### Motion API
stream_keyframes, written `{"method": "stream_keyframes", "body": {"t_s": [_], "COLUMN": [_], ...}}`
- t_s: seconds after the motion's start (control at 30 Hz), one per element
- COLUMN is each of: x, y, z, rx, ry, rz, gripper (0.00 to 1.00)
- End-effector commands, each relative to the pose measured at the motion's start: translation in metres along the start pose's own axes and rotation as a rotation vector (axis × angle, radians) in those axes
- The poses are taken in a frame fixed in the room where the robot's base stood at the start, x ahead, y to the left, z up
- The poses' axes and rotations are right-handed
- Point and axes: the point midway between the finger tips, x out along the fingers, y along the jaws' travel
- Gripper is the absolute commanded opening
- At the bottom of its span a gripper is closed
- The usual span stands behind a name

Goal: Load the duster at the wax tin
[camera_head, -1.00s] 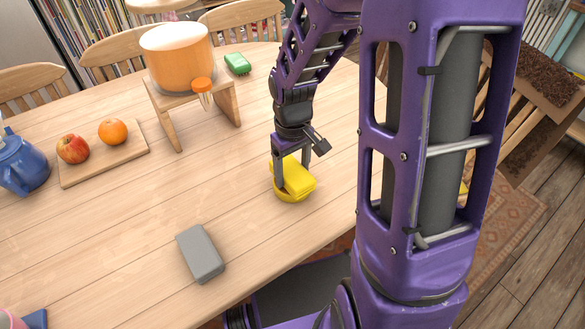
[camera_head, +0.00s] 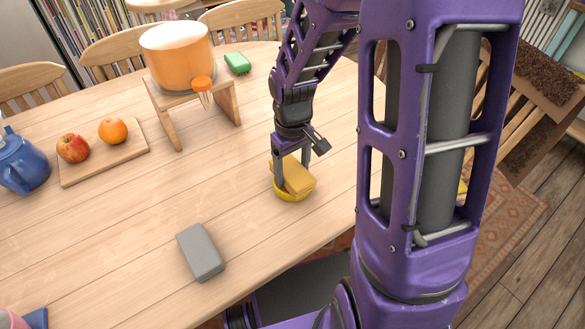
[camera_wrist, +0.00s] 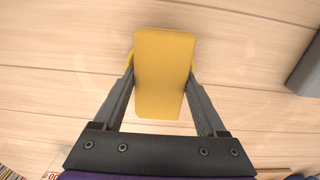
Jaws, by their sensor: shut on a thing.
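The duster is a block (camera_head: 299,180) of dull amber-yellow. It sits tilted in a shallow round yellow wax tin (camera_head: 293,198) near the table's front edge. My gripper (camera_head: 291,172) points down over the tin and is shut on the duster, one finger on each side. In the wrist view the duster (camera_wrist: 164,72) fills the space between the fingers. Only slivers of the tin (camera_wrist: 129,62) show beside it. The duster hides the inside of the tin.
A grey block (camera_head: 200,253) lies to the front left. A small wooden stand (camera_head: 166,113) with an orange pot (camera_head: 176,55) is behind. A board (camera_head: 103,152) with fruit and a blue teapot (camera_head: 22,165) are at left.

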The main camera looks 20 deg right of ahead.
Motion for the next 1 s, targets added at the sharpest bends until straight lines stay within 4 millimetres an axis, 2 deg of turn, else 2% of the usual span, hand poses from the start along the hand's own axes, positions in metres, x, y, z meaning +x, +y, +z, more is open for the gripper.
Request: {"method": "stream_keyframes", "body": {"t_s": [0.17,1.0], "x": [-0.001,-0.069], "y": [0.0,0.0], "z": [0.001,0.0], "rx": [0.0,0.0], "ry": [-0.003,-0.001], "rz": [-0.002,-0.001], "gripper": [0.29,0.29]}}
